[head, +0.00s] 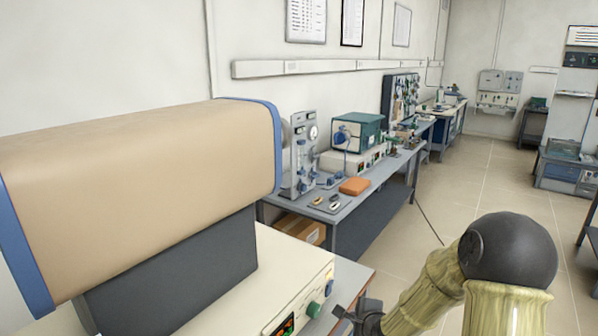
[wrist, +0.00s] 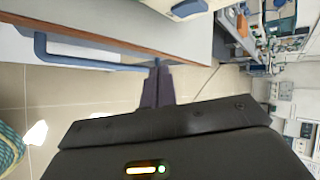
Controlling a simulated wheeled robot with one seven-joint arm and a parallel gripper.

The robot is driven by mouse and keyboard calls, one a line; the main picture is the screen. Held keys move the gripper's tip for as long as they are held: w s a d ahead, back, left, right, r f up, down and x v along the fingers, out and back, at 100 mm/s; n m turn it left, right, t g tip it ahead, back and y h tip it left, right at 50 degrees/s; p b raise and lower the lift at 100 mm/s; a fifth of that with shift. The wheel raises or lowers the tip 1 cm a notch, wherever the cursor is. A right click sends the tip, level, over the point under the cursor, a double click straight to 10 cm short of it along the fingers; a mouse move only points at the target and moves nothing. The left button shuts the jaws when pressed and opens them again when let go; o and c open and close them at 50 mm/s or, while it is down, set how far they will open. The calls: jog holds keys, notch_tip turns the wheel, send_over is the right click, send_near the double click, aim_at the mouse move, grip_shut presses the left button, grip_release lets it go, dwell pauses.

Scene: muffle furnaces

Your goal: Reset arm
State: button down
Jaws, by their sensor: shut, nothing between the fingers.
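My arm rises at the lower right of the head view, with olive-yellow links and a black rounded joint. My gripper (head: 354,314) shows partly at the bottom edge of that view, close to the front corner of the near bench. In the wrist view my gripper (wrist: 157,70) has its two dark fingers together, with nothing between them. The fingers point toward a blue rail (wrist: 95,58) below the bench edge; I cannot tell whether they touch it. A large tan cylindrical furnace (head: 140,175) with blue end rims stands on a cream control box (head: 285,285) at the left.
A grey bench (head: 375,205) along the wall holds a teal box (head: 357,132), an orange block (head: 355,186) and instruments. A cardboard box (head: 300,228) sits under it. Tiled floor (head: 475,185) is open to the right, with a blue-grey cabinet (head: 565,170) farther back.

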jog(key=s+r+n+g+h+p, duration=0.1)
jog(key=s+r+n+g+p, duration=0.1)
jog(key=s+r+n, duration=0.3)
jog(key=s+r+n+g+h+p, duration=0.1)
jog(key=s+r+n+g, duration=0.4)
jog(key=s+n, duration=0.9)
jog(key=s+p, duration=0.1)
jog(key=s, duration=0.2)
jog(key=shift+d+p, duration=0.3)
jog(key=shift+p, duration=0.05)
